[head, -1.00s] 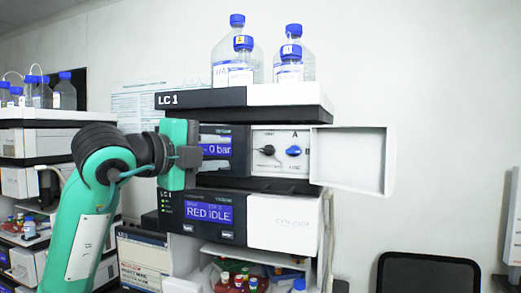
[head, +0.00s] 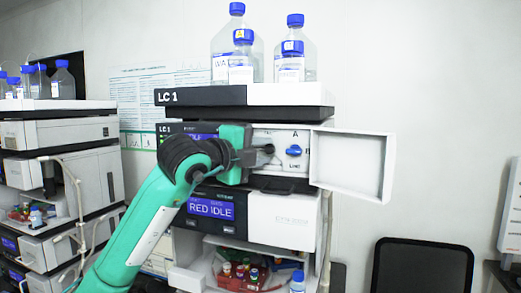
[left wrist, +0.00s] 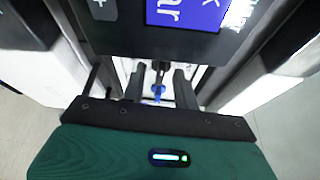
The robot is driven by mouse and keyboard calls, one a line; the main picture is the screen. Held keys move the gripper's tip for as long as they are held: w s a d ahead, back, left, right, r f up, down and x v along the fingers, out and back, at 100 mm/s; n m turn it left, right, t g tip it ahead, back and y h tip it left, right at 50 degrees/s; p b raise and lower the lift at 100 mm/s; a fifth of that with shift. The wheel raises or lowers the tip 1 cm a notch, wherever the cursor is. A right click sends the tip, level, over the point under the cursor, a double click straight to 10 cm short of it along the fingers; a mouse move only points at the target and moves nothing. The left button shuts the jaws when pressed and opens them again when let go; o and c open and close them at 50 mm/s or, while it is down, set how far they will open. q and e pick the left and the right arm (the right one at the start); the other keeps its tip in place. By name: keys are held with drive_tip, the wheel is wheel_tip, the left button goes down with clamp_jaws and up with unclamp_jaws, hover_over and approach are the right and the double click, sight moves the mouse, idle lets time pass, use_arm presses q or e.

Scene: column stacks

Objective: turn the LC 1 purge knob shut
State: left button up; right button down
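The LC 1 stack (head: 200,96) stands in the middle of the head view. Its open panel has a black knob (head: 269,148) on the left and a blue knob (head: 293,150) under a letter A on the right. My left gripper (head: 260,155) is at the black knob, partly covering it. In the left wrist view the fingers stand apart, with the black knob (left wrist: 158,67) and blue knob (left wrist: 158,90) seen in the gap. Contact with the black knob cannot be told. The panel lettering near the black knob is mostly hidden. My right gripper is not in view.
A white door (head: 352,165) stands open to the right of the panel. Capped bottles (head: 290,62) stand on top of the stack. A lower unit's display (head: 211,207) reads RED IDLE. A second stack (head: 60,140) is at the left and a black chair (head: 422,266) at lower right.

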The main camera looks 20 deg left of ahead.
use_arm(q)
clamp_jaws()
drive_tip(key=shift+m+b, duration=0.5)
drive_tip(key=shift+m, duration=0.1)
drive_tip(key=m+g+y+b, duration=0.1)
drive_tip(key=m, duration=0.1)
drive_tip(key=shift+r+m+b, duration=0.15)
drive_tip(key=shift+m+b, duration=0.15)
drive_tip(key=shift+b, duration=0.05)
drive_tip(key=m+y, duration=0.1)
drive_tip(key=m+g+y+b, duration=0.1)
drive_tip(key=m, duration=0.1)
drive_tip(key=m+y+b, duration=0.1)
drive_tip(key=shift+d+r+m, duration=0.15)
drive_tip(key=shift+d+m, duration=0.1)
drive_tip(key=shift+m, duration=0.05)
drive_tip(key=m+y+b, duration=0.1)
drive_tip(key=m+b, duration=0.1)
drive_tip(key=shift+d+m+y, duration=0.15)
drive_tip(key=shift+m+y, duration=0.25)
drive_tip(key=shift+d+m+g+y+b, duration=0.1)
drive_tip(key=shift+m+g+y+b, duration=0.2)
drive_tip(key=shift+m+y, duration=0.2)
